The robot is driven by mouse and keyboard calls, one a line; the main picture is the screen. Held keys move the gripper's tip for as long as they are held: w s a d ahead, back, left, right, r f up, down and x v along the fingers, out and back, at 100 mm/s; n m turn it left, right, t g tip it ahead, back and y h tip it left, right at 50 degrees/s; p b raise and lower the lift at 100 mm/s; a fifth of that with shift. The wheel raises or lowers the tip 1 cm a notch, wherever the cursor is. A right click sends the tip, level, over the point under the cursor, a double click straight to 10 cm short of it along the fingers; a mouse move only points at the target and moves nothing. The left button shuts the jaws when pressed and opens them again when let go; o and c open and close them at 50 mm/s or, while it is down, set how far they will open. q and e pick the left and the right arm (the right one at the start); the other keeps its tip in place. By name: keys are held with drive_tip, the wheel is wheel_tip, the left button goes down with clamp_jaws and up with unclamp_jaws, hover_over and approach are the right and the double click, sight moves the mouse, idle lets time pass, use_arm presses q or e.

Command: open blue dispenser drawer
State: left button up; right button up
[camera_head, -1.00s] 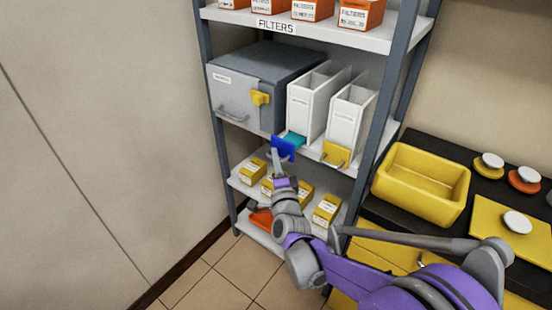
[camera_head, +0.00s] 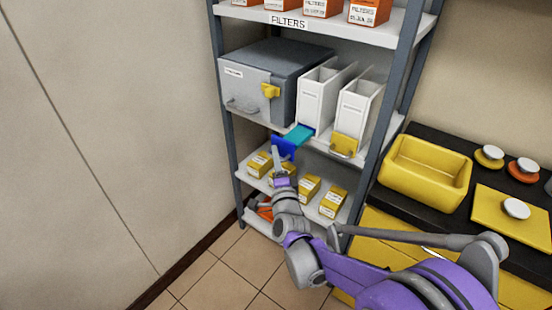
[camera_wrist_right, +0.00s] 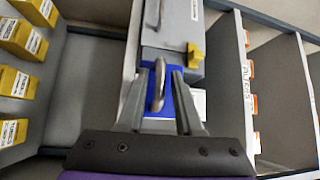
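The blue dispenser drawer has a blue front (camera_head: 283,147) and a teal tray (camera_head: 300,134). It sticks out below the left white dispenser (camera_head: 318,95) on the middle shelf. In the right wrist view, the blue front (camera_wrist_right: 168,112) lies behind its grey handle (camera_wrist_right: 157,84). My right gripper (camera_head: 278,158) is at this front, its two fingers on either side of the handle. The drawer has moved along with it, so it appears shut on the handle, though the finger contact is hard to see. My left gripper is not in view.
A second white dispenser (camera_head: 357,108) with a yellow drawer front (camera_head: 344,145) stands to the right. A grey box (camera_head: 262,87) with a yellow latch stands to the left. Yellow cartons (camera_head: 309,187) sit on the shelf below. A yellow bin (camera_head: 424,172) is on the black counter.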

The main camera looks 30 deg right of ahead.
drive_tip(key=shift+o, duration=0.4)
drive_tip(key=v, duration=1.1)
